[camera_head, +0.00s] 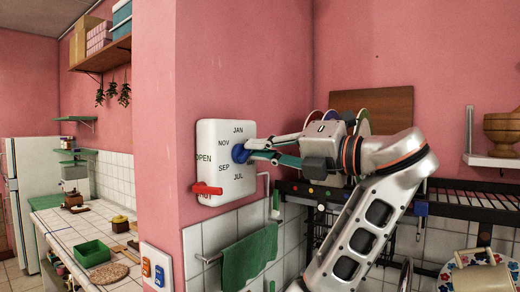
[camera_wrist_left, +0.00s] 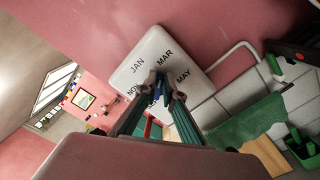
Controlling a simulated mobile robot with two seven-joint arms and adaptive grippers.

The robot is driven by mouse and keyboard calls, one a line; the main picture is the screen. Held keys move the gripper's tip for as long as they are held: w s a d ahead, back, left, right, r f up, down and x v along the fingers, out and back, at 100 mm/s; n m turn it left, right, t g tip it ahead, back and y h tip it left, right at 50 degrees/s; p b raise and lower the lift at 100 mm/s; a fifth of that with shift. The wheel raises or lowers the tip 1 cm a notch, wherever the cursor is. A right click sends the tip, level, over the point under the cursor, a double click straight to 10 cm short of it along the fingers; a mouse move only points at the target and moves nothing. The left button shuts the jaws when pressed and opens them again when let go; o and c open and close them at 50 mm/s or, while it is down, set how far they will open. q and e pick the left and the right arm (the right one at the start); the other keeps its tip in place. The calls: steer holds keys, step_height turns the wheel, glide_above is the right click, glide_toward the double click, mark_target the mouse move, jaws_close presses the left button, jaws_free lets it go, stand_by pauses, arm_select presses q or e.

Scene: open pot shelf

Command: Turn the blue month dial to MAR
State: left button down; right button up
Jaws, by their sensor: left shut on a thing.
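The blue month dial (camera_head: 239,153) sits on a white wall panel (camera_head: 226,134) on the pink wall. In the head view JAN is at the top, NOV and SEP at the left and JUL at the bottom; my gripper covers the right side. My left gripper (camera_head: 247,149) is shut on the dial, reaching in from the right. In the left wrist view the fingers (camera_wrist_left: 160,86) close around the blue dial (camera_wrist_left: 158,96), and JAN, MAR and MAY show on the panel (camera_wrist_left: 150,57). Which month the dial points to is hidden. My right gripper is not in view.
A red handle (camera_head: 207,189) sticks out at the panel's lower left, near the word OPEN. A green towel (camera_head: 250,256) hangs below on a rail. A black rack (camera_head: 464,204) and a wooden board (camera_head: 380,103) are to the right.

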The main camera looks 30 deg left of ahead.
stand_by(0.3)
arm_select(q)
steer(key=c, duration=2.2)
jaws_free()
steer(key=shift+o, duration=0.2)
step_height(320, 180, up, 10)
